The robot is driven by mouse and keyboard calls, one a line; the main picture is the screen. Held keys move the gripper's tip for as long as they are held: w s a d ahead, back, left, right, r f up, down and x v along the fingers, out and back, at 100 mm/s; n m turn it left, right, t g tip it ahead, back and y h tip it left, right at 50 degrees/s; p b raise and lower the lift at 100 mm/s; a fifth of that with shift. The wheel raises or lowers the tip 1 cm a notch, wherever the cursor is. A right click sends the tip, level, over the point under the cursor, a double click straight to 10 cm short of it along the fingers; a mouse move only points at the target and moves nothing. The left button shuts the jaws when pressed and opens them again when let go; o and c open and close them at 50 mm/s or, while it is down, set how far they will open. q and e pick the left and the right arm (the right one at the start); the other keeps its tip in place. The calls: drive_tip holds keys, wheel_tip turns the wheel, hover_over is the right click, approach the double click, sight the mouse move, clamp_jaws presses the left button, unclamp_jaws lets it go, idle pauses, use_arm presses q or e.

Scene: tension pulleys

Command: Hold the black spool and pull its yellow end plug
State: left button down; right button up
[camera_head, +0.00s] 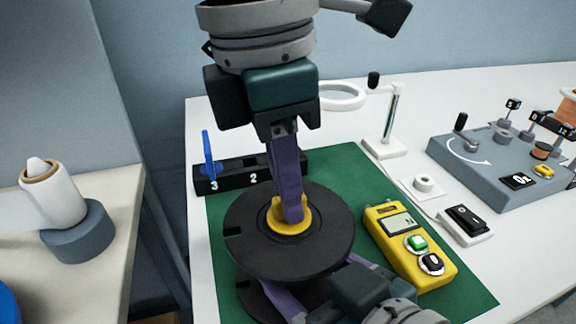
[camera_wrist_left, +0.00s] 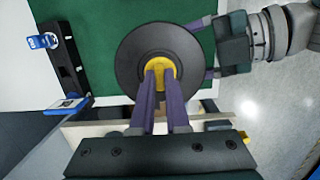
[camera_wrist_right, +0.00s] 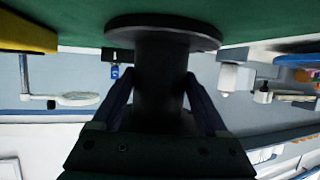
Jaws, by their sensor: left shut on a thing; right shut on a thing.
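The black spool (camera_head: 252,248) stands upright over the green mat, its broad upper flange facing up and part of a lower flange showing beneath. The yellow end plug (camera_head: 291,227) sits in the middle of the upper flange. My left gripper (camera_head: 291,214) comes down from above, its purple fingers shut on the plug; the left wrist view shows the plug (camera_wrist_left: 160,67) between the fingertips. My right gripper (camera_head: 308,275) reaches in from the lower right, under the upper flange. In the right wrist view its fingers are shut around the spool's dark core (camera_wrist_right: 160,75). The flange hides its fingertips in the head view.
A yellow meter (camera_head: 408,245) with green and black buttons lies just right of the spool. A black numbered rack (camera_head: 235,175) is behind left. A ring magnifier stand (camera_head: 385,146) and grey crank box (camera_head: 490,165) stand further back right.

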use_arm(q)
drive_tip(key=shift+r, duration=1.65)
use_arm(e)
drive_tip(key=shift+f, duration=0.1)
use_arm(q)
drive_tip(key=shift+r, duration=1.9)
use_arm(e)
drive_tip(key=o, duration=1.5)
